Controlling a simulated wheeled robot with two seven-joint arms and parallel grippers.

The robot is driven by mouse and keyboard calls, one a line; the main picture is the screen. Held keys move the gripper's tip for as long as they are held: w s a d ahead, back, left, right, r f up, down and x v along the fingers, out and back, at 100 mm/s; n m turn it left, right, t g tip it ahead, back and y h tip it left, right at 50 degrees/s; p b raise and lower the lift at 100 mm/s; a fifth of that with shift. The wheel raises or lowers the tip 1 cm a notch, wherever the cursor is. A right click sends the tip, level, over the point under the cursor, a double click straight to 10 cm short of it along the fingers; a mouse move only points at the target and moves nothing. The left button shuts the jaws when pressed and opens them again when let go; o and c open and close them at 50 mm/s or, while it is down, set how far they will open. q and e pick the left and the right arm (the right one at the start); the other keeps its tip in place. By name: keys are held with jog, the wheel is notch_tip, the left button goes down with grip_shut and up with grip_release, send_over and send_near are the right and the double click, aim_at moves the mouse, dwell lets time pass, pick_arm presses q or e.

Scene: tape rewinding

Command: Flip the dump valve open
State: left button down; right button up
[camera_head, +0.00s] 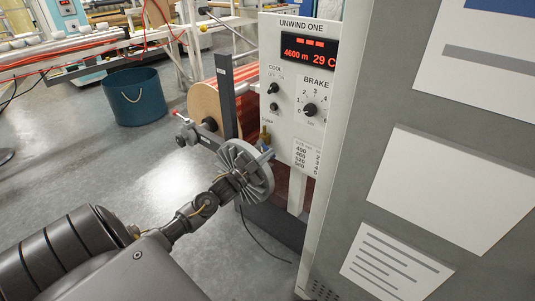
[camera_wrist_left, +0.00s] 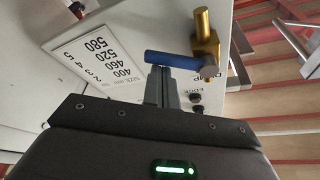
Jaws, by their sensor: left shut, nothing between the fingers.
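The dump valve is a small brass fitting (camera_head: 265,135) on the front of the white unwind panel, under a label that reads like DUMP. Its blue lever (camera_head: 267,153) shows just below the brass. In the left wrist view the brass body (camera_wrist_left: 205,42) is upright in the picture and the blue lever (camera_wrist_left: 172,60) sticks out to the left. My right gripper is not in view.
The panel (camera_head: 300,130) carries a red display, a brake knob (camera_head: 310,109) and a size table. The slotted disc (camera_head: 262,180) and a dark upright post (camera_head: 227,95) stand close to my left gripper. A grey cabinet with paper sheets fills the right. A blue bucket (camera_head: 135,98) stands behind.

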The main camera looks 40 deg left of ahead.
pick_arm(q)
jog(key=a+f+m+g, duration=0.1)
jog(key=m, duration=0.2)
jog(key=a+f+m+h, duration=0.1)
jog(key=m, duration=0.2)
jog(key=f+m+g+h, duration=0.1)
jog(key=m, duration=0.2)
jog(key=shift+a+f+m+g, duration=0.1)
jog(key=shift+a+m+g, duration=0.2)
jog(key=shift+a+m, duration=0.1)
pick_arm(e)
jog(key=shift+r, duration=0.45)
pick_arm(q)
jog(key=shift+a, duration=0.15)
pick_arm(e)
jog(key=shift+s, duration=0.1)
pick_arm(q)
jog(key=s+p, duration=0.2)
jog(key=s, duration=0.7)
jog(key=shift+s+d+p, duration=0.25)
jog(key=shift+d+p, duration=0.15)
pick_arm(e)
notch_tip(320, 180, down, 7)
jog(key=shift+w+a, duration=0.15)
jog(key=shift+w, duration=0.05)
